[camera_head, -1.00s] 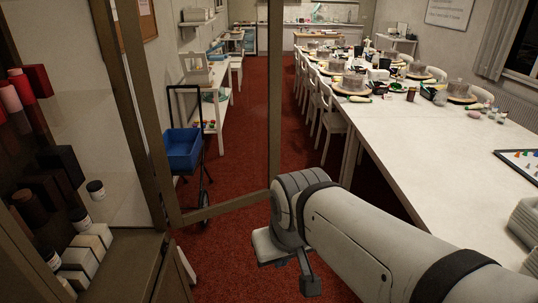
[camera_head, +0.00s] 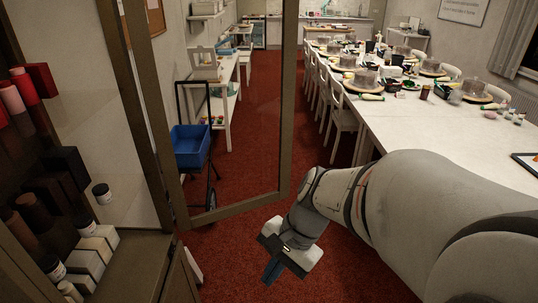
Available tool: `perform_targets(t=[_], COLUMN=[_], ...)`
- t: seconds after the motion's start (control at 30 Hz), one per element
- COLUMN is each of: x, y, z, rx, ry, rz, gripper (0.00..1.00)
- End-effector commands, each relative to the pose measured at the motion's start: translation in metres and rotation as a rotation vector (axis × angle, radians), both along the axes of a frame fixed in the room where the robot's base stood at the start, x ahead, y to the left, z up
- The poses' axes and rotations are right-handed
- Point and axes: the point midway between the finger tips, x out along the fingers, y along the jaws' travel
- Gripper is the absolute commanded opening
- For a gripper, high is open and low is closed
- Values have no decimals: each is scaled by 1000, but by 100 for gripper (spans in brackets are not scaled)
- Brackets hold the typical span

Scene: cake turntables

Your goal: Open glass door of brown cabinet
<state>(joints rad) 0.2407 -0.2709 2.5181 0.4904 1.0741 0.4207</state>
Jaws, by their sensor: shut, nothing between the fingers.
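The brown cabinet (camera_head: 147,262) fills the left side, with its front opening uncovered. Its glass door (camera_head: 240,110) stands swung out from the cabinet. The door is a brown frame (camera_head: 286,95) around clear glass, and the room shows through it. My gripper (camera_head: 272,270) is below and just right of the door's lower edge, pointing down towards the floor. It looks shut and empty, and it appears apart from the door frame. I see no handle on the door clearly.
Coloured rolls, boxes and small jars (camera_head: 101,193) stand inside the cabinet. A blue cart (camera_head: 188,147) is seen through the glass. A long white table (camera_head: 455,140) with chairs and cake turntables runs along the right. Red carpet (camera_head: 330,262) is free between.

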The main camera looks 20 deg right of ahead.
Motion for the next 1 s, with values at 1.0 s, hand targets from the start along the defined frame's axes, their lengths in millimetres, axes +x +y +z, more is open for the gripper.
perform_targets(t=[1.0], x=[136], y=[-208], z=[-40], rx=[1983], ry=[1427], rz=[-1903], gripper=[0])
